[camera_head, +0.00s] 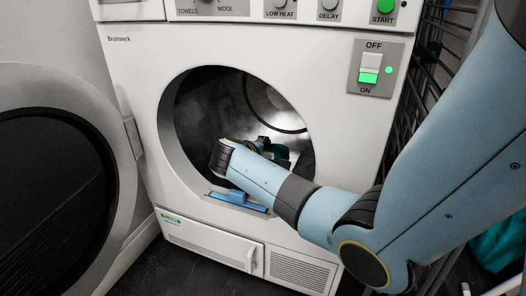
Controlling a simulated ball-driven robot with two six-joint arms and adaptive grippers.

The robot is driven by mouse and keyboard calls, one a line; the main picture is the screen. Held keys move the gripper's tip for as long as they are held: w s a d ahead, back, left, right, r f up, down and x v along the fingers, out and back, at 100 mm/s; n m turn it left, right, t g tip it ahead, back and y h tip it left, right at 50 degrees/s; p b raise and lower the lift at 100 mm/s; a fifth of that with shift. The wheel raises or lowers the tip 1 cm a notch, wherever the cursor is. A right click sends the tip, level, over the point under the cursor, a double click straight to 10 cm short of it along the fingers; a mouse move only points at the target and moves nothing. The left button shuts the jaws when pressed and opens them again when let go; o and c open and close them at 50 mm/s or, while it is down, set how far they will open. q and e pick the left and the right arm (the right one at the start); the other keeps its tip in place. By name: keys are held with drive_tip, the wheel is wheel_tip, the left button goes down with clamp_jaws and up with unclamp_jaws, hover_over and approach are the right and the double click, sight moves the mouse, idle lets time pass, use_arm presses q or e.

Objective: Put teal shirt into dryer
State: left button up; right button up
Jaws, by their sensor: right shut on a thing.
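The white dryer (140,70) stands in front of me with its round opening facing me. Its drum (215,95) is dark metal and empty where I can see it. My right arm reaches from the right into the opening. My right gripper (272,148) is at the drum mouth, mostly hidden behind my own wrist. My left gripper is out of view.
The round dryer door (105,130) is swung open to the left. A blue piece (238,198) sits at the lower lip of the opening. Above right is an on/off switch (371,68). A dark wire rack (425,75) stands at right, with teal material (500,242) low down.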

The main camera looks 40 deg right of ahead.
drive_tip(key=shift+f+b, duration=0.75)
drive_tip(key=shift+f, duration=0.65)
drive_tip(key=o, duration=1.3)
drive_tip(key=v, duration=1.2)
